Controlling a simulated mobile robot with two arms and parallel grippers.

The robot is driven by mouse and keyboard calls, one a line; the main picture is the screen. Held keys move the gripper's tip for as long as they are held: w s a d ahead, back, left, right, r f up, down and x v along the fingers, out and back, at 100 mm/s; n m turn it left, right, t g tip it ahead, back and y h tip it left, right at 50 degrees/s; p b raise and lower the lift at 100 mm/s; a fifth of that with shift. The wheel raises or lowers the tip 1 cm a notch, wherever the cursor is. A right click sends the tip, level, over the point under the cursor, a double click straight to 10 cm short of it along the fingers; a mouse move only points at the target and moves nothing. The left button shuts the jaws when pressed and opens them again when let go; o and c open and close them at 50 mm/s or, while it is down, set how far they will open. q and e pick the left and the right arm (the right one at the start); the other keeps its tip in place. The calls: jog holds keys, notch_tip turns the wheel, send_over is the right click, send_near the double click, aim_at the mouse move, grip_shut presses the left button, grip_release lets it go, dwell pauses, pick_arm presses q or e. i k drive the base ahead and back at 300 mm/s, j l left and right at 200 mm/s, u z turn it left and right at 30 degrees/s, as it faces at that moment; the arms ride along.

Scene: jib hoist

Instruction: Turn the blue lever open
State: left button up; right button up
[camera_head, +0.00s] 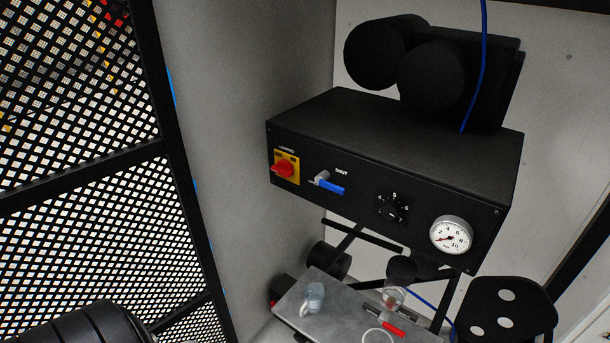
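The blue lever (331,187) is on the front face of a black control box (390,185) in the middle of the view. Its blue handle points to the right and slightly down, along the panel, from a pale metal pivot at its left end. White lettering that reads "SHUT" stands above it, and a smaller label at its left is too small to read surely. Nothing touches the lever. Neither of my grippers is in view. A dark rounded shape at the bottom left edge looks like part of my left arm.
Left of the lever is a red knob (284,169) on a yellow plate. To its right are a black dial (393,208) and a round white gauge (451,235). A grey tray (345,319) with small items is below. A black mesh panel (85,150) stands at left.

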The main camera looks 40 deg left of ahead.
aim_at(320, 179)
jog(key=u, duration=1.05)
